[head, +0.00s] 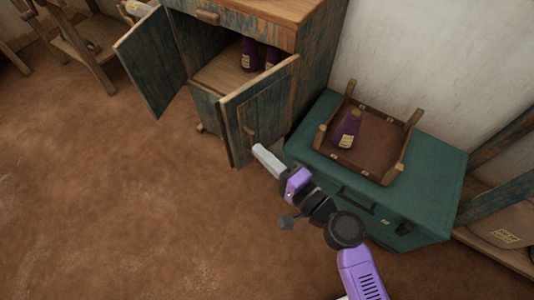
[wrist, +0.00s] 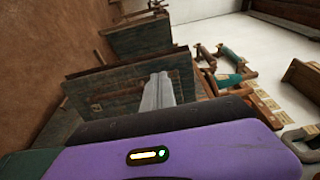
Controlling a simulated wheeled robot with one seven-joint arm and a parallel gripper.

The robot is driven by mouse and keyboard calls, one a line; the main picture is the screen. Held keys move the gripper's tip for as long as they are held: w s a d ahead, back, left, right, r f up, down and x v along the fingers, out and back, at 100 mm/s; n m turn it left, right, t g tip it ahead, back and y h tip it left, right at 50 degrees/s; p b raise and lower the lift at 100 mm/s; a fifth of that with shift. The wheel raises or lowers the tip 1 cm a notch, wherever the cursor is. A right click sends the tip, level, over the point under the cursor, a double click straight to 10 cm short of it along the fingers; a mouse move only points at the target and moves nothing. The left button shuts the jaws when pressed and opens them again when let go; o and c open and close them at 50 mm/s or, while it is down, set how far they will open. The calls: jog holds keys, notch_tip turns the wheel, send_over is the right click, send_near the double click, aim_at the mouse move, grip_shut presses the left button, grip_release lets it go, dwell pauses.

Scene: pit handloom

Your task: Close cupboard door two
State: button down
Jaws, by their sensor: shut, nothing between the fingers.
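A weathered blue wooden cupboard (head: 312,62) stands at the top of the head view with both doors standing open. Its left door (head: 150,62) swings out to the left. Its right door (head: 262,108) swings out toward me and has a small wooden knob (head: 249,132). I cannot tell which one is door two. My gripper (head: 256,149) is shut and empty, with its tip close by the lower outer part of the right door. In the wrist view my gripper (wrist: 158,90) overlaps a bluish door panel (wrist: 115,92); contact cannot be told.
A teal chest (head: 420,225) stands right of the cupboard, bearing an upturned wooden stool or tray (head: 375,165) with a purple bottle (head: 347,128) in it. Dark bottles (head: 249,53) stand inside the cupboard. The brown floor (head: 120,200) to the left is clear.

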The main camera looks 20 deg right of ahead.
aim_at(229, 123)
jog(key=p+x, duration=0.1)
jog(key=x, duration=0.9)
jog(key=shift+w, duration=0.15)
